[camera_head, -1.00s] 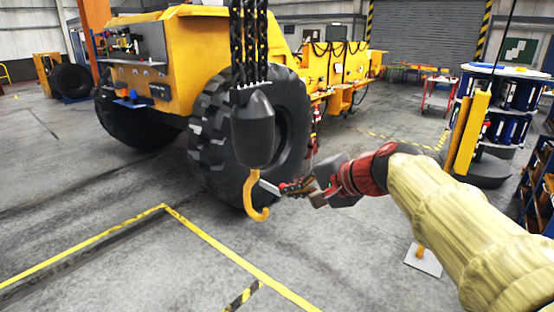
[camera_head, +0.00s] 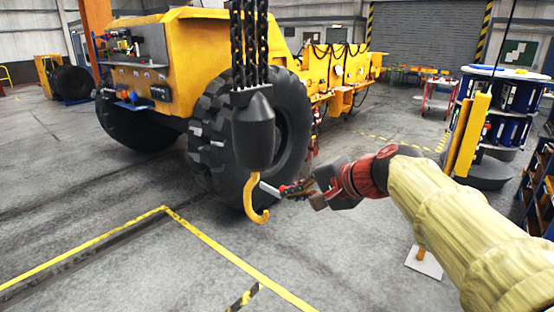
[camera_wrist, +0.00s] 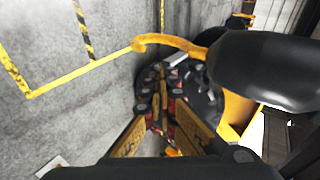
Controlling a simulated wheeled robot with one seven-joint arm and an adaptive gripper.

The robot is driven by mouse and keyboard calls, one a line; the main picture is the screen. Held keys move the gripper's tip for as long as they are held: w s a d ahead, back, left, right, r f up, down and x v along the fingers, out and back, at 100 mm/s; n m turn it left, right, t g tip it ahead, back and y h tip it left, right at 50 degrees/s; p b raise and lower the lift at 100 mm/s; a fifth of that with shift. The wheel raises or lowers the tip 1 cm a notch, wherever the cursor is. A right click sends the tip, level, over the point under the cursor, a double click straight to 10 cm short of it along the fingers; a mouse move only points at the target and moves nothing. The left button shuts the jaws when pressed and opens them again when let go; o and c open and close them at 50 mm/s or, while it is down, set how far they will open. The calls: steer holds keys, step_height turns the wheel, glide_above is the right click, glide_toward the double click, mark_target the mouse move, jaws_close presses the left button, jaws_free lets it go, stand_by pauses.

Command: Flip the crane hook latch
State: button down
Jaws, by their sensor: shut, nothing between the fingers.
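The crane hook (camera_head: 249,199) is yellow and hangs below a dark rounded hook block (camera_head: 254,132) on black chains. Its latch (camera_head: 269,188) is a thin light-grey strip slanting across the hook's mouth. In the wrist view the hook (camera_wrist: 170,40) curves left from the block (camera_wrist: 265,68), and the latch (camera_wrist: 178,60) shows just beyond my fingertips. My gripper (camera_head: 290,189) is to the right of the hook with its fingers pointing left at the latch. The fingers are shut and empty in the wrist view (camera_wrist: 160,85). I cannot tell whether they touch the latch.
A yellow vehicle (camera_head: 200,60) with a large black tyre (camera_head: 212,150) stands behind the hook. A round blue-and-white rack (camera_head: 505,105) and shelves (camera_head: 540,185) are at the right. The floor below the hook is open, with yellow lines (camera_head: 215,245).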

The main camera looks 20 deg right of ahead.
steer(key=shift+r, duration=0.15)
steer(key=shift+r+p, duration=0.45)
steer(key=shift+r, duration=0.25)
